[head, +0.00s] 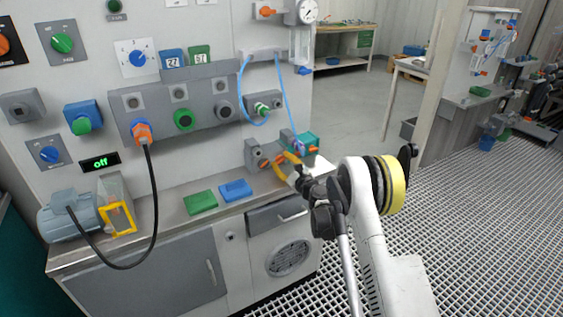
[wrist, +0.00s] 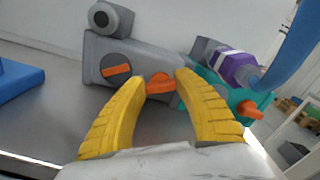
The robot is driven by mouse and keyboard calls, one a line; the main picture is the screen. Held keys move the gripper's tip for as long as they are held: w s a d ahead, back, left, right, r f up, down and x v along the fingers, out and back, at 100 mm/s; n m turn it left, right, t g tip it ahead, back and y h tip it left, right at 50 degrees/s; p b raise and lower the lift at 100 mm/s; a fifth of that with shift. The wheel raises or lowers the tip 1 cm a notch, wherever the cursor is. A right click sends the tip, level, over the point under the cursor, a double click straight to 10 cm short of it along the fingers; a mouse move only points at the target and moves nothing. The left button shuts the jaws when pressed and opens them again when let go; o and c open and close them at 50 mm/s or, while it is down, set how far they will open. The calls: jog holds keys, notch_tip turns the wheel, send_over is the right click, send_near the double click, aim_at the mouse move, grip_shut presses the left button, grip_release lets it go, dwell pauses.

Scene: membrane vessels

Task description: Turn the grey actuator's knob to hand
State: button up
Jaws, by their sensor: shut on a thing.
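The grey actuator (head: 256,150) stands at the right end of the steel counter against the panel. In the wrist view the grey actuator (wrist: 145,60) has an orange bar on a dark round dial (wrist: 117,70) and, right of it, an orange knob (wrist: 160,83). My gripper (wrist: 159,82) has its yellow fingertips on either side of this orange knob, shut on it. In the head view my gripper (head: 279,163) reaches the actuator's front from the right. The knob's markings are too small to read, and the fingers partly hide its sides.
A teal actuator (head: 304,143) with a purple part (wrist: 233,66) and its own orange knob (wrist: 250,110) stands close on the right. A blue tube (head: 289,110) hangs down beside it. Blue (head: 236,190) and green (head: 201,202) blocks lie on the counter to the left.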

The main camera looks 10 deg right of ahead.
jog(key=shift+n, duration=0.6)
jog(key=o, duration=1.2)
jog(key=shift+c, duration=0.2)
jog(key=v, duration=1.2)
jog(key=shift+c, duration=0.4)
